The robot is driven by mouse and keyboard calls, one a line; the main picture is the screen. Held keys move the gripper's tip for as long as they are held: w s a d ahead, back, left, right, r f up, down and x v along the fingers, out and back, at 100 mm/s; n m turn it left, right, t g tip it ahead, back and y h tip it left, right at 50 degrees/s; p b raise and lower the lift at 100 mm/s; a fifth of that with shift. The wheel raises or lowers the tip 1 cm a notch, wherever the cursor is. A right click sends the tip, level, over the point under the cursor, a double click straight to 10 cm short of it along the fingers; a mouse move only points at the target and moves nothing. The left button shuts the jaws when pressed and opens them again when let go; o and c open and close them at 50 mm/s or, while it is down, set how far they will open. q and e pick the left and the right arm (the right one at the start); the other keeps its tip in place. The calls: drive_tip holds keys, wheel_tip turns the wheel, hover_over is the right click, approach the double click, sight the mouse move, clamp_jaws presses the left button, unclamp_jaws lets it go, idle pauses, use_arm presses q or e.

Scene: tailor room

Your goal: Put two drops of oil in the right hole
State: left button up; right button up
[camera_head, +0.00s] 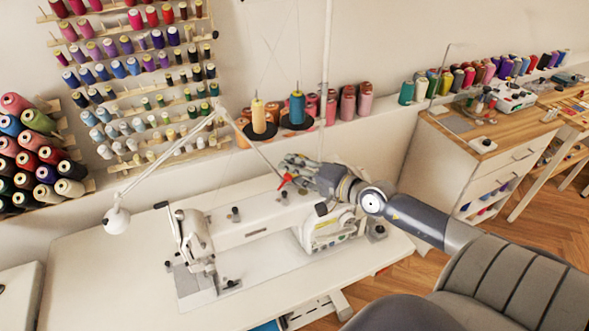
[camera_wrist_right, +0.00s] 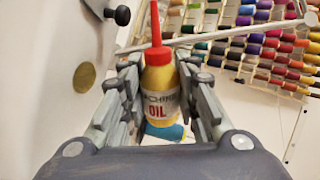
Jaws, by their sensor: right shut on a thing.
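My right gripper (camera_head: 295,170) is shut on the oil bottle and holds it above the right part of the white sewing machine (camera_head: 262,226). In the right wrist view the oil bottle (camera_wrist_right: 161,88) has a yellow body, an "OIL" label and a red nozzle, with a finger on each side. In the head view only its red tip (camera_head: 285,181) shows clearly, pointing down and left; the gripper hides the body. Small dark knobs (camera_head: 235,214) stand on the machine's top. I cannot make out the right hole. My left gripper is not in view.
A lamp arm (camera_head: 150,165) reaches over the machine, close to the gripper. Two thread cones (camera_head: 297,108) stand behind it. Racks of spools (camera_head: 140,70) hang on the wall. The white table (camera_head: 110,275) is clear at the front left.

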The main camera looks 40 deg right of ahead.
idle(0.5)
drive_tip(key=f+m+b, duration=0.1)
drive_tip(key=b, duration=0.2)
drive_tip(key=shift+d+f+m+y+b, duration=0.15)
drive_tip(key=shift+m+y+b, duration=0.35)
drive_tip(key=shift+m+b, duration=0.5)
drive_tip(key=shift+b, duration=0.35)
drive_tip(key=shift+r, duration=0.2)
